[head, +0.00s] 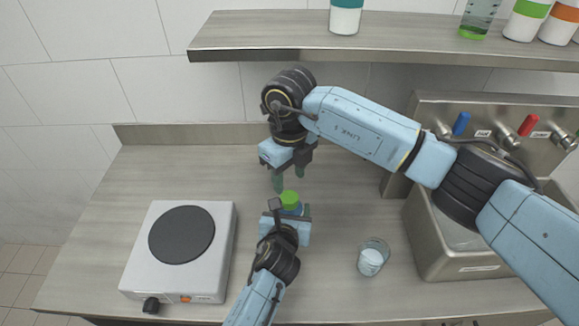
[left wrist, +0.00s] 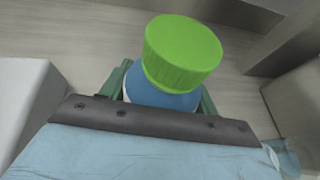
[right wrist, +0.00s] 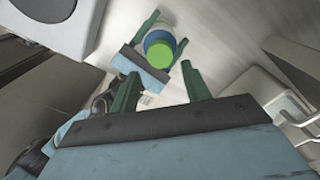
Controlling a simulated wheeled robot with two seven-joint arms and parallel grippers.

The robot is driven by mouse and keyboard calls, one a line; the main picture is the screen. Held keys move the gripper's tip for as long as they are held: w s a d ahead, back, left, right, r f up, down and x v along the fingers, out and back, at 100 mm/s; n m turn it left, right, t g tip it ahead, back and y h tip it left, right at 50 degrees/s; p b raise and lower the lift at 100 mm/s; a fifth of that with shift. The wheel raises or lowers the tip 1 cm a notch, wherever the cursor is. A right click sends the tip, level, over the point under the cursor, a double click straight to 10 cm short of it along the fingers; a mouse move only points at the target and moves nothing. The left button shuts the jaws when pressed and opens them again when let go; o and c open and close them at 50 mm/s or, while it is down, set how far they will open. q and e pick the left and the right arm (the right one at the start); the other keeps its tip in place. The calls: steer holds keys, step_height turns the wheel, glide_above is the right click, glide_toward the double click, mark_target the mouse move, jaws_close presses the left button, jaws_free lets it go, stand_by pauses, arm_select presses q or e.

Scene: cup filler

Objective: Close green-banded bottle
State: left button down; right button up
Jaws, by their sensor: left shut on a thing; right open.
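A bottle with a bright green cap (head: 290,198) stands on the counter. In the left wrist view the cap (left wrist: 182,50) sits on top of the bottle, whose upper part (left wrist: 158,97) is blue. In the right wrist view the cap (right wrist: 159,52) has blue and white around it; I cannot make out a green band. My left gripper (head: 290,213) is shut around the bottle body. My right gripper (head: 289,178) is open and points down just above the cap. In the right wrist view its fingers (right wrist: 160,87) are apart with nothing between them.
A hot plate (head: 220,245) stands at the left and a glass (head: 372,258) at the right of the bottle. A sink (head: 430,235) with coloured taps is further right. The shelf (head: 400,42) above holds several bottles, including a green-banded white one (head: 524,25).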

mark_target(289, 196)
step_height(289, 196, down, 6)
steer(key=shift+f, duration=0.1)
stand_by(0.4)
steer(key=c, duration=0.8)
steer(key=shift+c, duration=0.2)
steer(key=o, duration=1.2)
steer(key=shift+c, duration=0.2)
steer(key=shift+r, duration=0.2)
step_height(289, 196, up, 12)
